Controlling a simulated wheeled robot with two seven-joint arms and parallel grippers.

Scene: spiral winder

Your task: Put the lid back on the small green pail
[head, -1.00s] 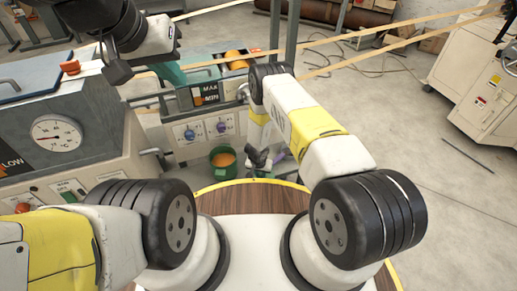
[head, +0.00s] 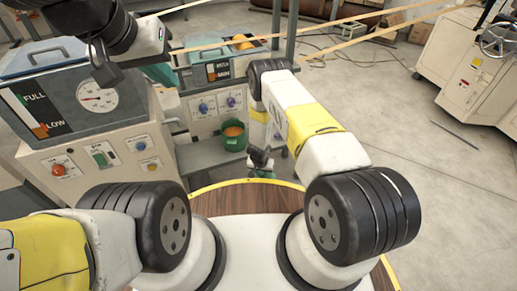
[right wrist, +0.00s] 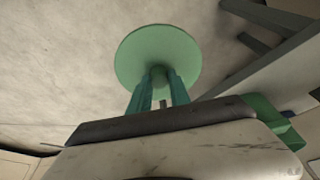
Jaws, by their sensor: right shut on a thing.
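The small green pail (head: 235,146) stands open with orange contents on a grey shelf beside the winder machine, in the middle of the head view. The lid (right wrist: 158,56) is a light green disc with a knob. My right gripper (right wrist: 160,90) is shut on the lid's knob between its teal fingers. In the head view my right gripper (head: 261,160) is just right of and below the pail, apart from it; the lid is mostly hidden there. My left gripper (head: 106,72) hangs at upper left, away from the pail; its fingers are unclear.
A grey tank with a dial (head: 96,97) stands at left. A control box with knobs (head: 217,103) stands behind the pail. A white cabinet (head: 473,85) is at right. The concrete floor (head: 400,120) between is mostly clear.

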